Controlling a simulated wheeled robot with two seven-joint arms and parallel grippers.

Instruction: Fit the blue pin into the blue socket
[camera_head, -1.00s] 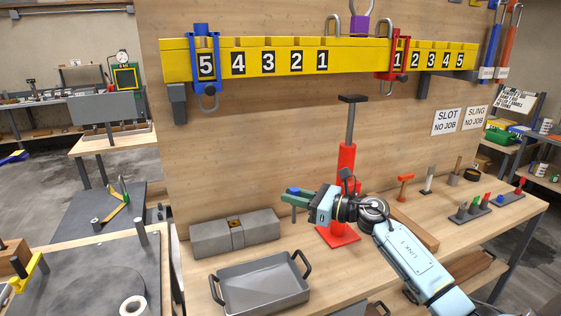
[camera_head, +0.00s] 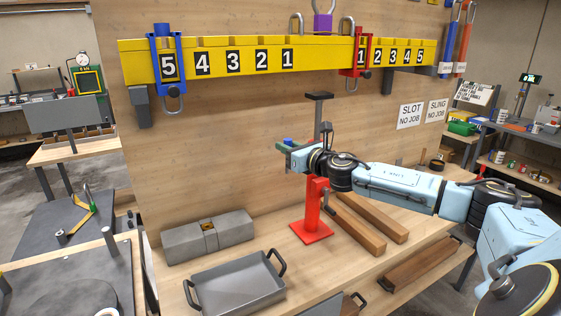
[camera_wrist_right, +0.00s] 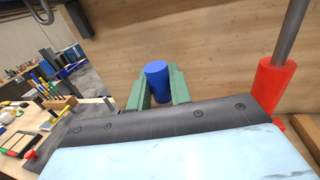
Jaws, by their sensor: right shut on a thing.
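The blue pin (camera_wrist_right: 157,78) is a short blue cylinder between the green fingers of my right gripper in the right wrist view. In the head view my right gripper (camera_head: 284,146) is in front of the wooden back panel, just left of the red stand's post, and is shut on the pin. Only a little of the blue pin (camera_head: 289,141) shows there. I cannot pick out a blue socket for certain. A blue clamp (camera_head: 168,50) with a hanging shackle sits around the left of the yellow numbered beam (camera_head: 250,60). My left gripper is not in view.
The red stand (camera_head: 312,229) stands on the bench close below my right arm. A grey block (camera_head: 208,236) and a grey tray (camera_head: 238,285) lie to its left, wooden bars (camera_head: 370,219) to its right. A red clamp (camera_head: 362,56) is on the beam.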

